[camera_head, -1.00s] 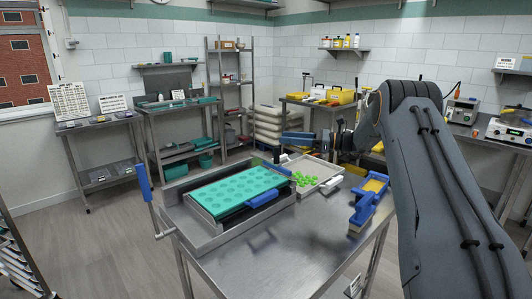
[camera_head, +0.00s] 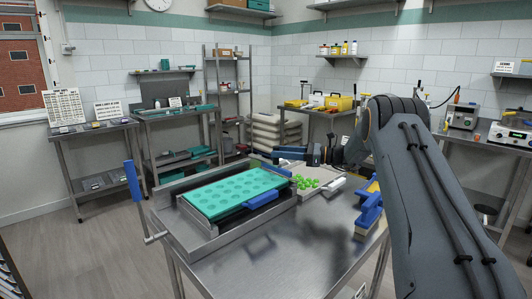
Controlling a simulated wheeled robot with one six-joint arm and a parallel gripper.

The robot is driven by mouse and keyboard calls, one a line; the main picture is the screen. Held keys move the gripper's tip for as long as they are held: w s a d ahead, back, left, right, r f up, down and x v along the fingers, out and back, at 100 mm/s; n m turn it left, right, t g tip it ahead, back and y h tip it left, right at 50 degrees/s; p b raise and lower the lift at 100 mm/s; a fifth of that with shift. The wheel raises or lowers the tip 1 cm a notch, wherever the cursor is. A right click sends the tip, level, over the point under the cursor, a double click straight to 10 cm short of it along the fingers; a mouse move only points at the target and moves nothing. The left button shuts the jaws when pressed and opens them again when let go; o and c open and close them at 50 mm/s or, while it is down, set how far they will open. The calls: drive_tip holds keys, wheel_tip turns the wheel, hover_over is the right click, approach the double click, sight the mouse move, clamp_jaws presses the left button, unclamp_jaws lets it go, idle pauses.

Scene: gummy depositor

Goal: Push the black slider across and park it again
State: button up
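The depositor, a steel frame (camera_head: 178,222) on the steel table, holds a teal mould (camera_head: 233,192) with rows of round cavities. A blue handle (camera_head: 262,201) sits at the mould's front right edge, and a blue-gripped lever (camera_head: 132,181) stands at the frame's left end. I cannot make out a black slider for certain.
A blue tool (camera_head: 369,208) stands at the table's right side. The table's front (camera_head: 285,250) is clear. Benches (camera_head: 92,128) and shelving line the walls.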

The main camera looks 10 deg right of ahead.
drive_tip(key=p+x, duration=0.1)
drive_tip(key=x, duration=0.5)
drive_tip(key=shift+c, duration=0.3)
clamp_jaws()
idle(1.1)
